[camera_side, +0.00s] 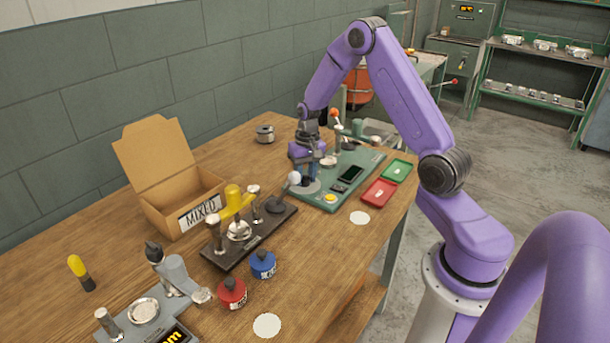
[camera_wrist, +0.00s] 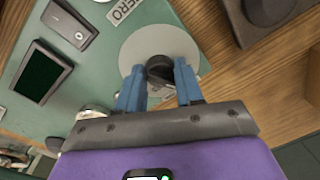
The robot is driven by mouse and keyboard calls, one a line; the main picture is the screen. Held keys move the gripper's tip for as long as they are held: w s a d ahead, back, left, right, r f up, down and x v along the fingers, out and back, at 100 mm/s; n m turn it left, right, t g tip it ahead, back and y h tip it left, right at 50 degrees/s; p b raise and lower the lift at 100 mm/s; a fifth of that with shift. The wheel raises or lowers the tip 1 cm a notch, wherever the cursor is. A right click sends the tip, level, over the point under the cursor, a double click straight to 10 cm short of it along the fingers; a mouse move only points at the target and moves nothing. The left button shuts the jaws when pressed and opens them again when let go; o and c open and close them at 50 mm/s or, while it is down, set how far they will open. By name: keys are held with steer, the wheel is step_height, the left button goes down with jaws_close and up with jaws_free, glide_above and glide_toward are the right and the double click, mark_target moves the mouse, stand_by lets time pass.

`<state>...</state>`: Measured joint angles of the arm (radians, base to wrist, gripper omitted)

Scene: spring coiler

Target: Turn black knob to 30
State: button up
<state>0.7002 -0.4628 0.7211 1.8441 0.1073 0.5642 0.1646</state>
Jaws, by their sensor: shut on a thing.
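The black knob (camera_wrist: 160,68) sits on a round grey disc (camera_wrist: 135,50) on the green base plate in the wrist view. My gripper (camera_wrist: 159,85) has its blue fingers on both sides of the knob and is shut on it. In the side view my gripper (camera_side: 312,172) points down over the round grey dial (camera_side: 306,187) at the left end of the green machine base (camera_side: 345,178). The knob is hidden behind the fingers there. I cannot read the knob's setting in either view.
A dark display (camera_side: 351,174) and a yellow button (camera_side: 330,198) are on the green base. Red (camera_side: 379,193) and green (camera_side: 398,170) trays lie at the right.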

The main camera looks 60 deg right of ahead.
mark_target(308, 176)
steer(key=m, duration=0.5)
steer(key=shift+m, duration=0.3)
stand_by(0.4)
steer(key=o, duration=1)
steer(key=r, duration=1.1)
steer(key=s+r, duration=0.1)
steer(key=r, duration=0.5)
steer(key=shift+d+r, duration=0.2)
steer(key=shift+d, duration=0.05)
steer(key=shift+a, duration=0.1)
